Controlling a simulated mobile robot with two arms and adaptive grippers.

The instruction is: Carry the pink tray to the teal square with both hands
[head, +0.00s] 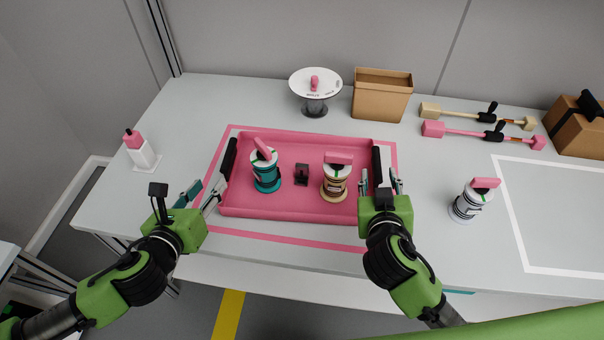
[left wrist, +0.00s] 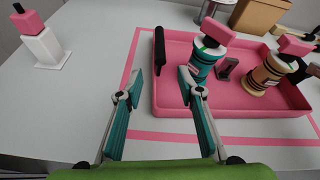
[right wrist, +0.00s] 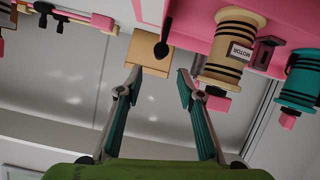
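The pink tray (head: 300,208) sits on the table inside a pink outlined square (head: 290,238). It has a black handle at each end and carries a teal spool (head: 266,178), a tan spool (head: 334,185) and a small black block (head: 302,174). My left gripper (head: 208,190) is open near the left handle (left wrist: 159,50), which appears beyond its fingertips. My right gripper (head: 380,181) is open near the right handle (head: 377,160), which also shows beyond its fingertips in the right wrist view (right wrist: 163,42). No full teal square shows; a teal strip (head: 460,291) shows low right.
A white spool (head: 467,204) and a white outlined square (head: 570,215) lie to the right. A round white stand (head: 315,85), a cardboard box (head: 382,98) and two bar-shaped tools (head: 480,134) are behind. A pink-topped white bottle (head: 140,152) stands at left.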

